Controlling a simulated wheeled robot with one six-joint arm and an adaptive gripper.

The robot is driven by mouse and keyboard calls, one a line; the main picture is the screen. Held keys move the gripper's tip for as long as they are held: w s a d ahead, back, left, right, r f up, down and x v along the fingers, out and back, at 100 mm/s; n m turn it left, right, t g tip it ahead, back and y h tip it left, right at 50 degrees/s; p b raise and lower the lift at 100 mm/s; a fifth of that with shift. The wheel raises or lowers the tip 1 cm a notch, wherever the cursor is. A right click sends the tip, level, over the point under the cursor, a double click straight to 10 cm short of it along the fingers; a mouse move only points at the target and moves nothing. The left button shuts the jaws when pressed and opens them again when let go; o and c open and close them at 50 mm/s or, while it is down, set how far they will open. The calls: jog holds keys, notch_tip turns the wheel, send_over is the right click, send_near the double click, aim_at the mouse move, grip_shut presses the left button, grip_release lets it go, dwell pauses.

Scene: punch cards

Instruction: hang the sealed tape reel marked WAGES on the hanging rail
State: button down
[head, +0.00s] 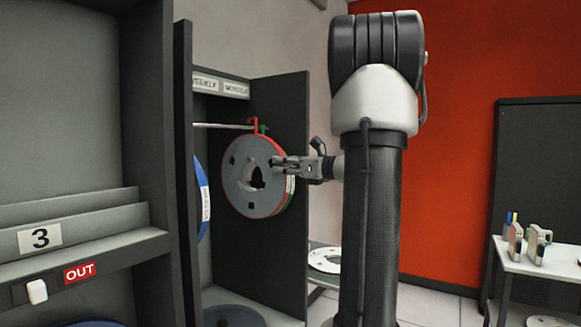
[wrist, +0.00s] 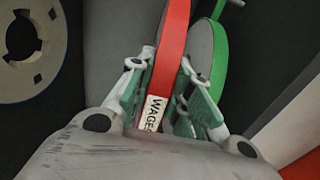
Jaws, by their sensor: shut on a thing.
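The WAGES reel (head: 250,178) is a grey disc with a red rim band and a red hook at its top. It hangs upright inside the open cabinet, and its white WAGES label (wrist: 152,113) reads in the wrist view. My gripper (head: 283,164) is shut on its red rim band (wrist: 173,50), with one finger on each side. The hanging rail (head: 222,125) is a thin metal bar under the cabinet's label strip. The red hook is close to the rail's right end; whether it rests on the rail I cannot tell.
A green-banded reel (wrist: 220,60) with a green hook is close behind the WAGES reel. A blue-rimmed reel (head: 203,200) hangs at the left behind the cabinet edge. The cabinet's dark side panel (head: 285,100) is close on the right. A white reel (head: 324,259) lies on a low surface.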

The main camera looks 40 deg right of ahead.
aim_at(274, 178)
jog(key=shift+x, duration=1.7)
jog(key=shift+f, duration=0.6)
jog(key=c, duration=1.2)
grip_release()
jog(key=shift+c, duration=0.2)
jog(key=shift+f, duration=0.1)
jog(key=v, duration=1.2)
